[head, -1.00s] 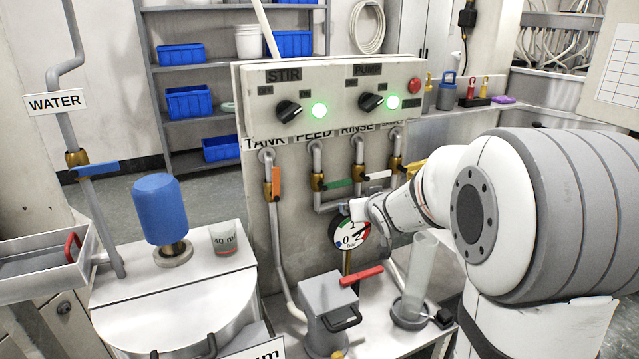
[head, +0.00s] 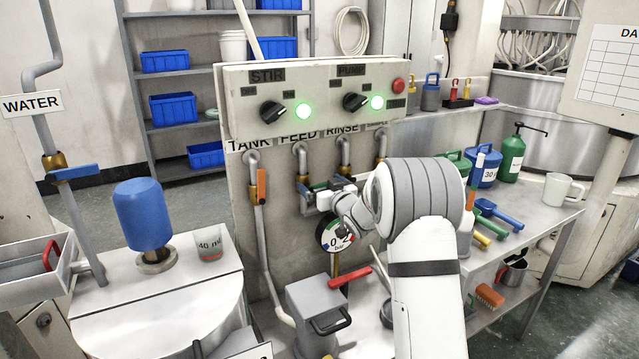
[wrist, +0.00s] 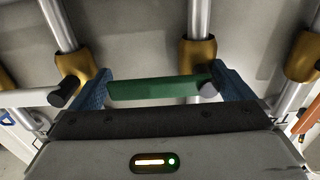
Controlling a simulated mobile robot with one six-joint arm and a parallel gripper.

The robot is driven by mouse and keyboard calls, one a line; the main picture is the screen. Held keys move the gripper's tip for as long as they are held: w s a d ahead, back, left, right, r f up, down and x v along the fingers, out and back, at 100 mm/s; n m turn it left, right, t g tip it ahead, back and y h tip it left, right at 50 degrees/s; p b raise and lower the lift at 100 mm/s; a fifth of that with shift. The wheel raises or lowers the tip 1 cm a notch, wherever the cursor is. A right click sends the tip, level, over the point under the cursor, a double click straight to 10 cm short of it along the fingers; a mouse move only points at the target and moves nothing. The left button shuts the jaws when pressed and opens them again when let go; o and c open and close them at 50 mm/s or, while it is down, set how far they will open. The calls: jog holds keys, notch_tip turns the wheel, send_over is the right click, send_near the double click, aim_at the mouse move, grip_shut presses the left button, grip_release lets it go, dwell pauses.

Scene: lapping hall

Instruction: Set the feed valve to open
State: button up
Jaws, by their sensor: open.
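The feed valve is a brass body (head: 302,184) on the pipe under the FEED label; it also shows in the wrist view (wrist: 198,62). Its green handle (wrist: 155,88) lies crosswise to the pipe. My gripper (head: 323,191) is in front of the handle, partly hiding it in the head view. In the wrist view its two blue fingers (wrist: 160,92) are apart, one near each end of the handle, with the handle between them. I cannot tell whether either finger touches it.
The tank valve's orange handle (head: 262,184) is to the left, along its pipe. The rinse valve (head: 345,169) is close on the right. The control panel (head: 315,98) is above.

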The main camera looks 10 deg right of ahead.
jog(key=shift+w+a, duration=0.1)
jog(key=shift+w, duration=0.3)
jog(key=shift+c, duration=0.4)
